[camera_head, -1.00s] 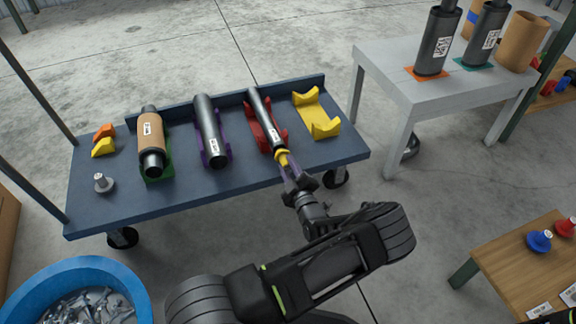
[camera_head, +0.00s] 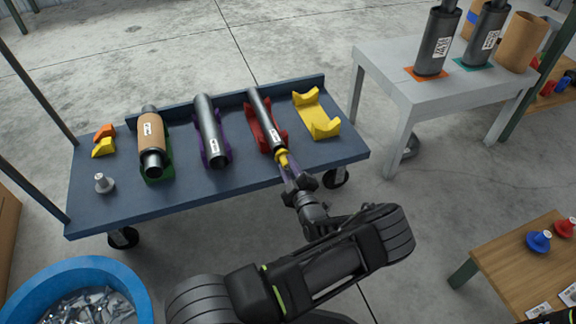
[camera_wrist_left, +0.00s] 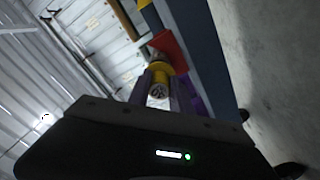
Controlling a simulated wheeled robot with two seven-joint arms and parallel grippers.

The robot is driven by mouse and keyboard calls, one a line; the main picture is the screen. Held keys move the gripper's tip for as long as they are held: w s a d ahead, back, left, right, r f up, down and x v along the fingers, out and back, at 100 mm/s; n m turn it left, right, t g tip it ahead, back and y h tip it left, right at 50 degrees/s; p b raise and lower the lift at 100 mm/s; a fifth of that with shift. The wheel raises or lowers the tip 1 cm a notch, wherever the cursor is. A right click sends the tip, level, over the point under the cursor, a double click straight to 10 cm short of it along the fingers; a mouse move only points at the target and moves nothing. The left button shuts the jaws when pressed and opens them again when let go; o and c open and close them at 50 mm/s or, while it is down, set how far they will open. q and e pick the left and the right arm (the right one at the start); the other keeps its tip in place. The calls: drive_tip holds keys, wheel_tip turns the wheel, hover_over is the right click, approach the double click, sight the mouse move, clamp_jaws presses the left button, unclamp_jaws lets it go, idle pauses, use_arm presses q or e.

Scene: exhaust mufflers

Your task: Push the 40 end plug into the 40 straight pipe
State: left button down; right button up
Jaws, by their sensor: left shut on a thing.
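The straight pipe (camera_head: 262,112) is a slim dark tube with a white label. It lies in a red cradle (camera_head: 281,136) on the blue cart, its near end toward me. The yellow end plug (camera_head: 283,158) is at that near end, in line with the pipe. My left gripper (camera_head: 290,174) is shut on the plug from the near side. The plug also shows in the left wrist view (camera_wrist_left: 158,83), between the purple fingers. How deep the plug sits in the pipe cannot be told. My right gripper is not in view.
The blue cart (camera_head: 240,178) also carries a thicker dark pipe (camera_head: 209,125) in a purple cradle, a brown-wrapped muffler (camera_head: 151,133) in a green cradle and an empty yellow cradle (camera_head: 317,118). A blue bin (camera_head: 62,277) stands front left, a wooden table (camera_head: 503,262) front right.

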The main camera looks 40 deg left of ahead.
sight(289, 167)
use_arm(q)
drive_tip(key=shift+b+x, duration=0.4)
drive_tip(key=shift+x, duration=1)
drive_tip(key=c, duration=1.1)
unclamp_jaws()
drive_tip(key=p+v, duration=0.3)
drive_tip(key=v, duration=0.3)
drive_tip(key=shift+s+d+r, duration=0.1)
drive_tip(key=shift+s+d, duration=0.1)
drive_tip(key=shift+d, duration=0.15)
drive_tip(key=shift+s+d, duration=0.3)
drive_tip(key=shift+d, duration=0.1)
